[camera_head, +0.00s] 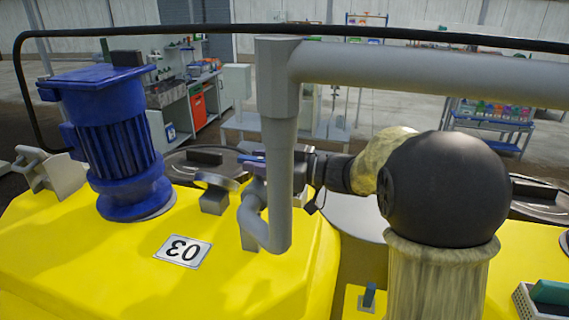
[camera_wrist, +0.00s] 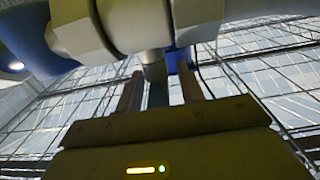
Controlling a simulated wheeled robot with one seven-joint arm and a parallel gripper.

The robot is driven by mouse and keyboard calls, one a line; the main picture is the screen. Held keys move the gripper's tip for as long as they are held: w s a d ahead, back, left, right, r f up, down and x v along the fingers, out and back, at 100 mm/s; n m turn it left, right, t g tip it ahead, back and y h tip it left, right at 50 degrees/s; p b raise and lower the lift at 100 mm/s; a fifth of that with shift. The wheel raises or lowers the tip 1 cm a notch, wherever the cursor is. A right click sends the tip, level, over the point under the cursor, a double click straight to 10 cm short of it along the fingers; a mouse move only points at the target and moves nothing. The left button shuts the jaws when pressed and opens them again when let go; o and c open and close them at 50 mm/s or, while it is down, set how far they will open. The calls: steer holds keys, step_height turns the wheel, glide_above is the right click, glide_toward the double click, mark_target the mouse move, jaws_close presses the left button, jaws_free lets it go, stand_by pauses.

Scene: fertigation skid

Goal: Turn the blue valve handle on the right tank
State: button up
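In the head view my gripper (camera_head: 300,168) is at the grey pipe above the yellow tank marked 03, partly hidden behind the pipe. A small blue handle (camera_head: 252,158) shows just left of the pipe, by the gripper's tip. In the wrist view my gripper (camera_wrist: 160,72) has its two fingers apart, with a narrow grey-green part between them. A blue piece (camera_wrist: 183,60) shows close to the right finger; I cannot tell whether they touch.
The grey pipe (camera_head: 278,180) drops in front of my gripper and bends at the bottom. A blue motor (camera_head: 118,145) stands on the left yellow tank (camera_head: 90,255). A black hose (camera_head: 200,30) arches across the top. A green-handled item in a crate (camera_head: 545,300) is at bottom right.

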steer(key=b+v, duration=0.6)
steer(key=v, duration=1.1)
steer(key=shift+d, duration=0.2)
steer(key=shift+w, duration=0.1)
